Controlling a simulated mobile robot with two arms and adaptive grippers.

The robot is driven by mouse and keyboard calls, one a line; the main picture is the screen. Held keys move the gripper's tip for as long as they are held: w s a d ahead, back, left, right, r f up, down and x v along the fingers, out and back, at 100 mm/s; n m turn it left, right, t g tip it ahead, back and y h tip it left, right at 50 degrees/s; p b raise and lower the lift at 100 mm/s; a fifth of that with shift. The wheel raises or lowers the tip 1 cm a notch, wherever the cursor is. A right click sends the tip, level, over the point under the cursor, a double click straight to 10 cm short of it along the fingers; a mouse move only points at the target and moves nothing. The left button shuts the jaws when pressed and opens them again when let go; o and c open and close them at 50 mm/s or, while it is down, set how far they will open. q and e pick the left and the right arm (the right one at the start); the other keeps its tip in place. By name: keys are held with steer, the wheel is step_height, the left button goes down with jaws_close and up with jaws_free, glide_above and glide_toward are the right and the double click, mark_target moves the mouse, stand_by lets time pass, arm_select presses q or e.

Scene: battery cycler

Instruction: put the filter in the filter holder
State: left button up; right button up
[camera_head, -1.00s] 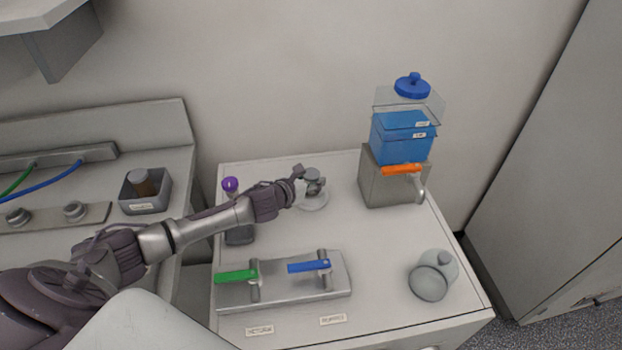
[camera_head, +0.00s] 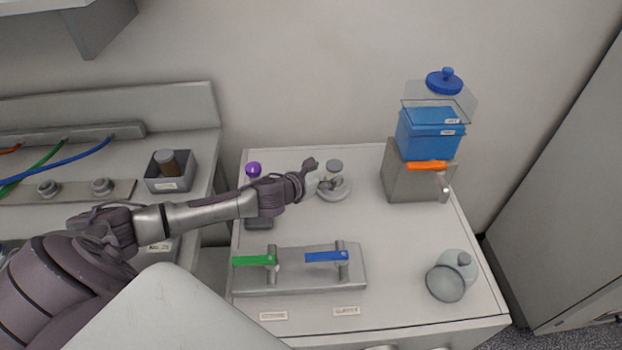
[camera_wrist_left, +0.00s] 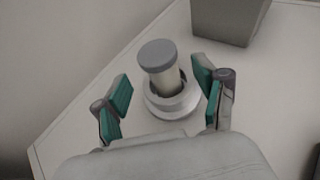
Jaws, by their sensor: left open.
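The filter (camera_head: 334,167), a pale cylinder with a grey cap, stands in the round, light filter holder (camera_head: 337,194) at the back of the white worktop. In the left wrist view the filter (camera_wrist_left: 160,62) leans a little and its lower end is inside the ring of the holder (camera_wrist_left: 172,104). My left gripper (camera_head: 319,178) is open, just left of the filter. In the wrist view its green-padded fingers stand on either side with clear gaps to it. The filter's foot is partly hidden by the ring. My right gripper is not in view.
A grey stand (camera_head: 402,184) with a blue tank (camera_head: 428,135) and orange-handled tap is right of the holder. A plate with green (camera_head: 254,260) and blue (camera_head: 326,256) handled valves is in front. A purple-capped bottle (camera_head: 254,169) is behind my forearm.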

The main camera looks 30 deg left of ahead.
arm_select(q)
steer(key=d+v, duration=0.1)
steer(key=v, duration=0.6)
steer(key=shift+s+a+b, duration=0.15)
steer(key=shift+a+b, duration=0.2)
steer(key=shift+a, duration=0.1)
